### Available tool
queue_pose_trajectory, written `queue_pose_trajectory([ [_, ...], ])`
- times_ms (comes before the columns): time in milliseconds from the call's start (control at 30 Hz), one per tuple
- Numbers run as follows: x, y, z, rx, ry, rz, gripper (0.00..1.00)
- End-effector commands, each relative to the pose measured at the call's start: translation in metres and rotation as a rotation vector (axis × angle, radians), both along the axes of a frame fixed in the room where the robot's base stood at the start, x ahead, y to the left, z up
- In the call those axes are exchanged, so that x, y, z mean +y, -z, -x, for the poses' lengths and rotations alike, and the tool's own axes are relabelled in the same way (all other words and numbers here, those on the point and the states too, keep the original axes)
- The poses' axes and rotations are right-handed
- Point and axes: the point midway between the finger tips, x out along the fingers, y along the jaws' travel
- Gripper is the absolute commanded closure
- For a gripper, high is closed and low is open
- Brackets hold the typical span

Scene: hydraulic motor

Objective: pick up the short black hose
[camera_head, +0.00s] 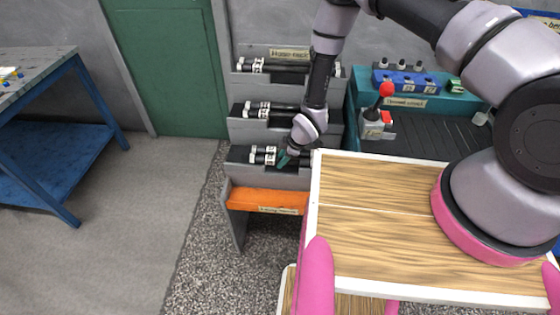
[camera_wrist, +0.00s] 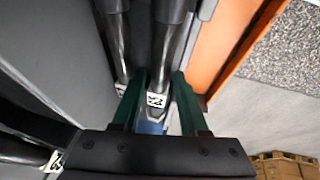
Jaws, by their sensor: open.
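Black hoses with white labels lie on a stepped grey rack (camera_head: 237,131) in the head view. Hoses (camera_head: 264,155) on its lowest tier are beside my gripper (camera_head: 285,158); I cannot tell their lengths. In the wrist view my gripper (camera_wrist: 159,82) is open, with one green finger on each side of a labelled black hose (camera_wrist: 168,45). A gap shows between this hose and the right finger; contact on the left is unclear. A second labelled hose (camera_wrist: 118,45) lies just left of it. The far ends of both hoses are out of the wrist view.
An orange step (camera_head: 262,198) is below the lowest tier. More hoses lie on the middle (camera_head: 270,110) and upper (camera_head: 275,66) tiers. A teal bench (camera_head: 445,103) with a red-knobbed lever (camera_head: 385,90) stands right of the rack. Open floor lies left.

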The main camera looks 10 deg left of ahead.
Motion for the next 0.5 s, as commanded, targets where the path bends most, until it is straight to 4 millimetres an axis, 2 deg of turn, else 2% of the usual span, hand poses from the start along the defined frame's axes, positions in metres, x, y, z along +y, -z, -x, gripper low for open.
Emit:
queue_pose_trajectory([
  [33, 0.0, -0.0001, 0.0, 0.0, 0.0, 0.0, 0.57],
  [133, -0.0002, -0.0001, 0.0, 0.0, 0.0, 0.0, 0.95],
  [167, -0.0002, -0.0002, 0.0, 0.0, 0.0, 0.0, 1.0],
  [500, -0.0003, -0.0003, 0.0, 0.0, 0.0, 0.0, 1.0],
])
